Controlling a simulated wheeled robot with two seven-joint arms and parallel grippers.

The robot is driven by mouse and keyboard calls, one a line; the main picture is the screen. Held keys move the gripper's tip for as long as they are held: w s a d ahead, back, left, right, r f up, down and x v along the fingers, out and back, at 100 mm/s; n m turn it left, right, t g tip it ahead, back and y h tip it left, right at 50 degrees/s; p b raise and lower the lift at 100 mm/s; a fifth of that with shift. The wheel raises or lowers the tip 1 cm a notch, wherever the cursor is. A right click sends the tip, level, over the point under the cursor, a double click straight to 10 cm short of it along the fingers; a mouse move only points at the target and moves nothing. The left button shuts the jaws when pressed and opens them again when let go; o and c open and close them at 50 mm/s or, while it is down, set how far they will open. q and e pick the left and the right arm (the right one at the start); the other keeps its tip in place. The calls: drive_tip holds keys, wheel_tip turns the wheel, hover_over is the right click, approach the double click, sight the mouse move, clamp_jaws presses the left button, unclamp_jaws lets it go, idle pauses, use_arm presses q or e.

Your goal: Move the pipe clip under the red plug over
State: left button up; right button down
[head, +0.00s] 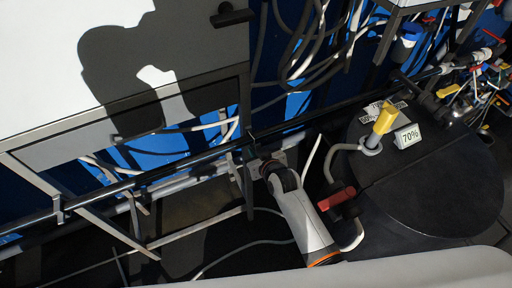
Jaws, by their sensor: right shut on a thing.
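My right gripper (268,166) is at the dark pipe (335,120), at the end of my white arm with the orange ring. It is shut on a small grey piece beside the pipe, which looks like the pipe clip; the fingers and most of that piece are hard to make out. A red plug-like part (337,198) on a dark body is to the right of my arm, lower than the gripper in the picture. My left gripper is not in view.
A dark round drum (435,195) stands at the right, with a yellow-handled part (384,121) and a "70%" label (409,136) on it. A white panel (120,60) fills the upper left. Another clip (59,208) sits on the pipe at left. Loose hoses hang behind.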

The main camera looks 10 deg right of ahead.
drive_tip(key=c, duration=1.4)
unclamp_jaws()
drive_tip(key=shift+o, duration=0.2)
drive_tip(key=s+d+b, duration=0.1)
drive_tip(key=s+d, duration=0.3)
drive_tip(key=s, duration=0.8)
drive_tip(key=shift+s+r+b, duration=0.2)
drive_tip(key=shift+r+b, duration=0.1)
